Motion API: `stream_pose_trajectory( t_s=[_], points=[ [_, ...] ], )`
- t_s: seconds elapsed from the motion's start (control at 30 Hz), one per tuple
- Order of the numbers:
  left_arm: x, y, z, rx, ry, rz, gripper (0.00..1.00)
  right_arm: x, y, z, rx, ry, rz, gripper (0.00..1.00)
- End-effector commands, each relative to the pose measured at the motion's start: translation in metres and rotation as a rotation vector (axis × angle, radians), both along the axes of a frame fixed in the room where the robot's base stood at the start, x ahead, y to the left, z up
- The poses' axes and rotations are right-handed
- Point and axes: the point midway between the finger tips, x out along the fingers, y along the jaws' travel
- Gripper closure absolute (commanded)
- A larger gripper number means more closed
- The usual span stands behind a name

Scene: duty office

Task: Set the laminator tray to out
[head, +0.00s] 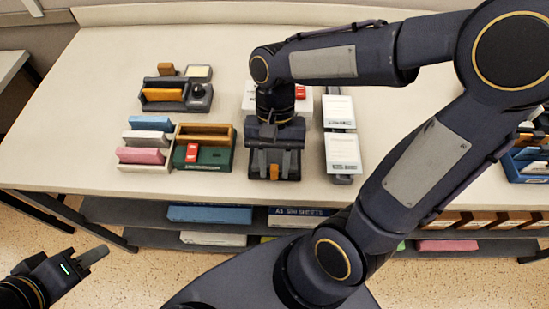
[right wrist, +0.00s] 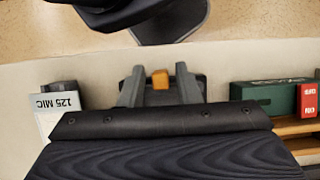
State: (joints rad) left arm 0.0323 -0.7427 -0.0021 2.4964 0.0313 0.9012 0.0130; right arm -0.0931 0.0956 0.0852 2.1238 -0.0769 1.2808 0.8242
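A dark flat piece (head: 292,172) with an orange tab (head: 274,172) at its front lies under my right gripper (head: 275,164), near the table's front edge. It may be the laminator tray. A white body with a red switch (head: 300,92) shows behind my wrist, mostly hidden by my arm. In the right wrist view, the orange tab (right wrist: 160,79) stands between the two spread fingers of the right gripper (right wrist: 160,70), with gaps on both sides. Contact cannot be told.
A green box with a red switch (head: 193,153) and a tray of coloured blocks (head: 144,166) stand close left. White packs (head: 343,150) stand close right. A dark organiser (head: 177,95) is at the back left. Bare tabletop (head: 90,90) lies at far left.

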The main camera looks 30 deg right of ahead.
Motion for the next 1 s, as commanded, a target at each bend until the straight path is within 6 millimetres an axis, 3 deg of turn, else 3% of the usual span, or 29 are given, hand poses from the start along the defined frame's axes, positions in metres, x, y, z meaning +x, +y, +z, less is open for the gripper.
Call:
stream_pose_trajectory(
  t_s=[0.37, 0.8, 1.0],
  points=[
    [0.0, 0.0, 0.0, 0.0, 0.0, 0.0, 0.64, 0.003, -0.001, 0.003, -0.001, -0.007, -0.001, 0.62],
    [0.0, 0.0, 0.005, 0.0, 0.0, 0.0, 0.64, 0.024, -0.014, 0.063, -0.001, -0.005, 0.0, 0.62],
    [0.0, 0.0, 0.006, 0.0, 0.0, 0.0, 0.64, 0.027, -0.016, 0.072, 0.0, -0.003, 0.001, 0.62]
  ],
)
